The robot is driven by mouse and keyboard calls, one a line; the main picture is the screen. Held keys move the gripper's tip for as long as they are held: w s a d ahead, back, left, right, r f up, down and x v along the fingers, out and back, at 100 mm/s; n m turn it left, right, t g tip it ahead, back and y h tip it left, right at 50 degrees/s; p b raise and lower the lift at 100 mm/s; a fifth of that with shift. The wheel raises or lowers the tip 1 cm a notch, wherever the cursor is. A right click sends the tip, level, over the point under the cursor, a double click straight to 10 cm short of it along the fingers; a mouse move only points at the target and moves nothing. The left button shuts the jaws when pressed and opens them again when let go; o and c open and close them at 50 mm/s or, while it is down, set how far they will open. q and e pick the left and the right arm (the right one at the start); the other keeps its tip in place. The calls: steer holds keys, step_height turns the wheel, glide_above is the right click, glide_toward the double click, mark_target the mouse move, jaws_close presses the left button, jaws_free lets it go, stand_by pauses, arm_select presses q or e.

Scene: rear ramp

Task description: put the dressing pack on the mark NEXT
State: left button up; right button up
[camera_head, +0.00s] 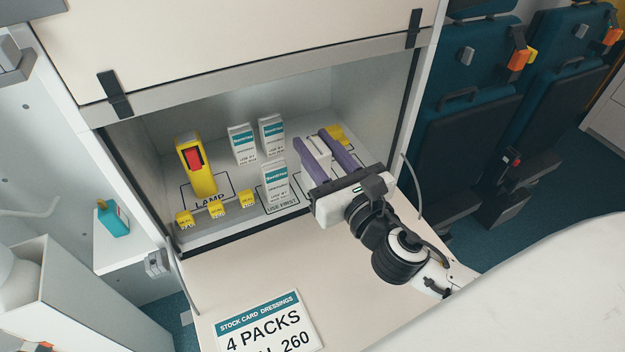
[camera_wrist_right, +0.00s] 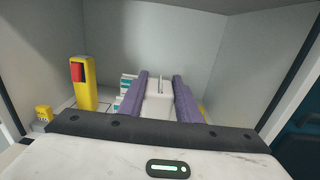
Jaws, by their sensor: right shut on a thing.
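My right gripper (camera_head: 313,138) reaches into the cabinet, its purple fingers shut on a white dressing pack (camera_head: 317,148). In the right wrist view the pack (camera_wrist_right: 159,102) sits between the fingers; I cannot tell whether its base touches the shelf. Two white-and-teal packs, one (camera_head: 242,143) and another (camera_head: 271,137), stand at the back. A third pack (camera_head: 277,185) stands upright on the outlined mark USE FIRST (camera_head: 281,207). Outline lines show around my right gripper, but its fingers and body hide any lettering there; I cannot read NEXT. My left gripper is not in view.
A yellow lamp (camera_head: 197,168) with a red panel stands on the mark LAMP at left. Several small yellow boxes (camera_head: 217,210) line the front left. A yellow item (camera_head: 336,133) is behind my right fingers. A stock card (camera_head: 267,325) lies on the flap (camera_head: 220,275) below.

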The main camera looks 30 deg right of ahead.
steer(key=w+d+r, duration=0.2)
steer(key=w+d, duration=0.1)
steer(key=w, duration=0.3)
arm_select(q)
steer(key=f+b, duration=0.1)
steer(key=b, duration=0.1)
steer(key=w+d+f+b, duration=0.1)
steer(key=b, duration=0.1)
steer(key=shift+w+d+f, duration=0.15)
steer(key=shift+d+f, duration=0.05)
arm_select(e)
step_height(320, 180, down, 10)
steer(key=shift+w+d+r+h, duration=0.2)
steer(key=shift+w+d+h, duration=0.1)
steer(key=shift+w, duration=0.15)
arm_select(q)
steer(key=shift+b, duration=0.35)
arm_select(e)
steer(key=o, duration=0.6)
steer(key=shift+f, duration=0.15)
steer(key=o, duration=0.5)
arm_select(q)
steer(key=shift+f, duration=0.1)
